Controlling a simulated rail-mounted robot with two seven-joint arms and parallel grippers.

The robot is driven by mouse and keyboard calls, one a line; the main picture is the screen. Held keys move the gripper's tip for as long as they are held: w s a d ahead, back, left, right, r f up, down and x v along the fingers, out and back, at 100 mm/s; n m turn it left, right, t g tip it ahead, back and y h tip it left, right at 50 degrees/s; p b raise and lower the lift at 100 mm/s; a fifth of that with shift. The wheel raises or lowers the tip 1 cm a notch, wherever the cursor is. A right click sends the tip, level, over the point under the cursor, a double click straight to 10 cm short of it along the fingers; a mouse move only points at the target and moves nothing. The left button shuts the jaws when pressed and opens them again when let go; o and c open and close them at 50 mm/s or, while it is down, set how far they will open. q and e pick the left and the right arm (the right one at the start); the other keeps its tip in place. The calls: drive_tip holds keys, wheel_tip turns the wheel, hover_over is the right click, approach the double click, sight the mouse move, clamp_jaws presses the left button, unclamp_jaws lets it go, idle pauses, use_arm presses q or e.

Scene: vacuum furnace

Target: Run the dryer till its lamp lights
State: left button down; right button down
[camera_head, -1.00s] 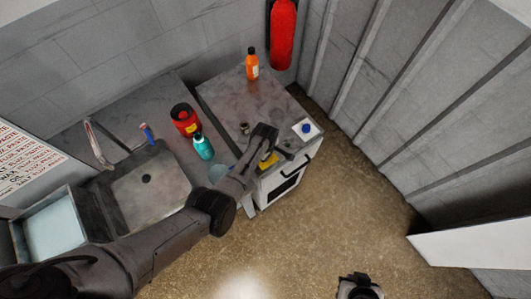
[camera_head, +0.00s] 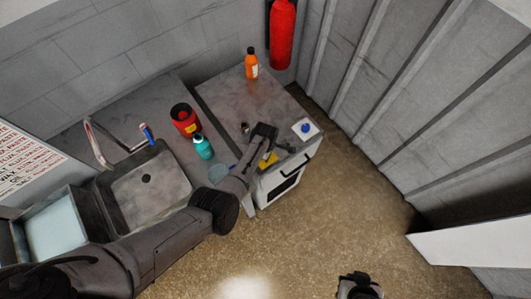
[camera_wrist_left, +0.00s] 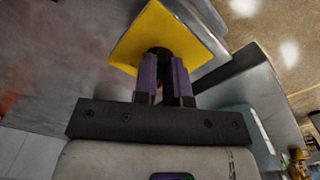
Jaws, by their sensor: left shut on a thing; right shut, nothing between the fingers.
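The dryer appears to be the white cabinet (camera_head: 292,180) with a dark front window, a bar handle and a grey top. A yellow plate (camera_head: 268,160) sits at the front of its top. In the left wrist view the same yellow plate (camera_wrist_left: 203,42) carries a dark knob (camera_wrist_left: 157,54). My left gripper (camera_wrist_left: 165,66) is shut on that knob, its purple fingers partly hiding it. A white plate with a blue knob (camera_head: 305,127) is further right on the top. I cannot make out a lit lamp. My right gripper (camera_head: 357,287) is shut and empty, low over the floor, partly cut off.
An orange bottle (camera_head: 251,64) stands at the back of the dryer top, with a small metal item (camera_head: 245,128) nearer. Left are a red can (camera_head: 184,120), a teal bottle (camera_head: 203,147) and a sink (camera_head: 150,190). A fire extinguisher (camera_head: 282,35) hangs behind. Open floor (camera_head: 350,215) lies right.

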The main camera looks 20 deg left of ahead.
use_arm(q)
drive_tip(key=c, duration=1.2)
unclamp_jaws()
wheel_tip(320, 180, up, 14)
drive_tip(key=shift+f+p, duration=0.1)
drive_tip(key=shift+p, duration=0.95)
